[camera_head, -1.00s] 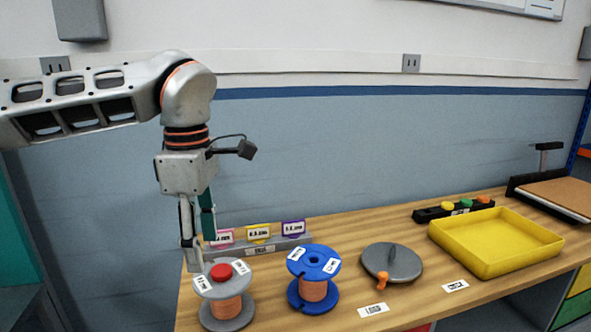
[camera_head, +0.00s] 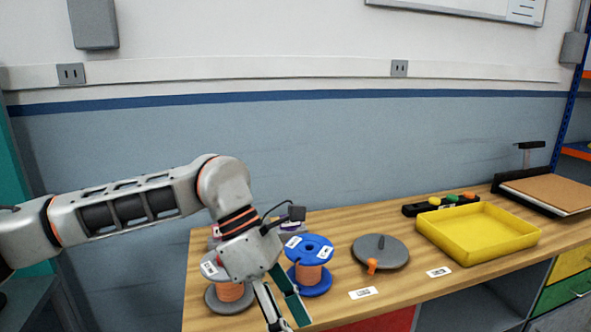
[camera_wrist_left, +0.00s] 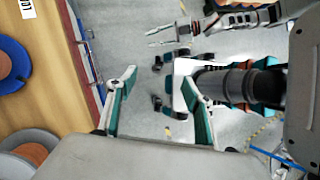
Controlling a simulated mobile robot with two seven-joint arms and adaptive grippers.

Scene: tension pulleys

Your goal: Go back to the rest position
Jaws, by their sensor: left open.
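My left gripper (camera_head: 290,322) is open and empty. It points down past the table's front edge, in front of the spools. In the left wrist view its two teal-padded fingers (camera_wrist_left: 160,78) are spread over the grey floor with nothing between them. What looks like my right gripper (camera_wrist_left: 172,36) shows at the top of the left wrist view, small, its jaw state unclear. It is not in the head view.
A blue spool (camera_head: 311,250) and a grey spool (camera_head: 224,303), partly hidden by my arm, stand on the wooden table (camera_head: 400,288) close to my left gripper. A grey disc with an orange knob (camera_head: 381,251) and a yellow tray (camera_head: 478,253) lie farther right.

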